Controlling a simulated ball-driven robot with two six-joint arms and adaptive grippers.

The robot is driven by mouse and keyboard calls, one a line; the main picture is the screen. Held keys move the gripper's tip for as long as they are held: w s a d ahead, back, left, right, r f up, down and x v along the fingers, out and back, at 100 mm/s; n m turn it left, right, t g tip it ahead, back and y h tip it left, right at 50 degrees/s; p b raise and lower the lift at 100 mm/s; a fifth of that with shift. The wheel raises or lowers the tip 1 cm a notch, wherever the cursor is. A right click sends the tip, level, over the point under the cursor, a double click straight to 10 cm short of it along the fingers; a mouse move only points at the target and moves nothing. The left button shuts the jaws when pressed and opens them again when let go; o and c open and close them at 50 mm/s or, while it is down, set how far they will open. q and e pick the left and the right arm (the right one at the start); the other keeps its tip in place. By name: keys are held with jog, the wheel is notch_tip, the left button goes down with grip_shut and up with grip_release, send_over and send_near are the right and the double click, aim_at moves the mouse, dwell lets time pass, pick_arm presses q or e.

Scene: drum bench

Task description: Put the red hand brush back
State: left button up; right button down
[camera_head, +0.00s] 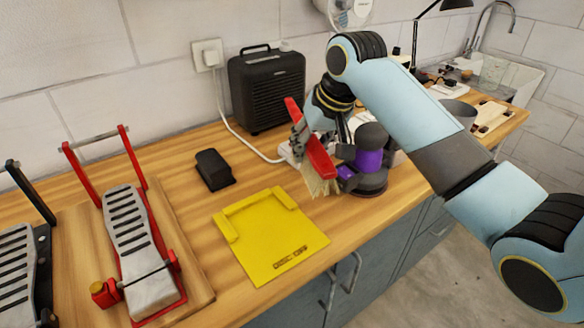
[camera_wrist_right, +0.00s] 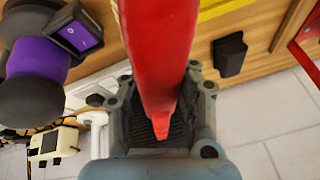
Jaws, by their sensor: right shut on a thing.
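The red hand brush (camera_head: 319,155) is in my right gripper (camera_head: 303,131), above the bench, with its pale bristles pointing down. It is tilted, its upper end leaning to the left. In the right wrist view, the brush's red body (camera_wrist_right: 160,50) lies between the two grey fingers (camera_wrist_right: 160,110) of the gripper, which is shut on it. A yellow flat holder (camera_head: 272,243) with raised edge pieces and a dark label lies on the bench, left of and below the brush in the head view. It is empty. My left gripper is not in view.
A purple and grey device (camera_head: 369,147) stands close behind and right of the brush. A black box (camera_head: 214,170) lies left of it, and a black heater (camera_head: 266,90) stands at the wall. Red-framed pedals (camera_head: 138,240) are at left. Bare wood (camera_head: 200,215) surrounds the holder.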

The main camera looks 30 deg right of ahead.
jog(key=shift+w+d+m, duration=0.3)
jog(key=shift+w+d, duration=0.05)
jog(key=shift+w, duration=0.1)
notch_tip(320, 180, down, 5)
jog(key=shift+a+f, duration=0.1)
notch_tip(320, 180, down, 4)
jog(key=shift+f+p, duration=0.1)
jog(key=shift+p, duration=0.2)
jog(key=shift+f, duration=0.2)
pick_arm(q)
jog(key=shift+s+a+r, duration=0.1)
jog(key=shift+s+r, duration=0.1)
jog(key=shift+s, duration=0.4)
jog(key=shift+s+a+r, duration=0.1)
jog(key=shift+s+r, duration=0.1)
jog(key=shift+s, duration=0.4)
pick_arm(e)
jog(key=shift+f, duration=0.35)
jog(key=shift+s, duration=0.1)
jog(key=c, duration=1)
grip_release()
jog(key=shift+f, duration=0.1)
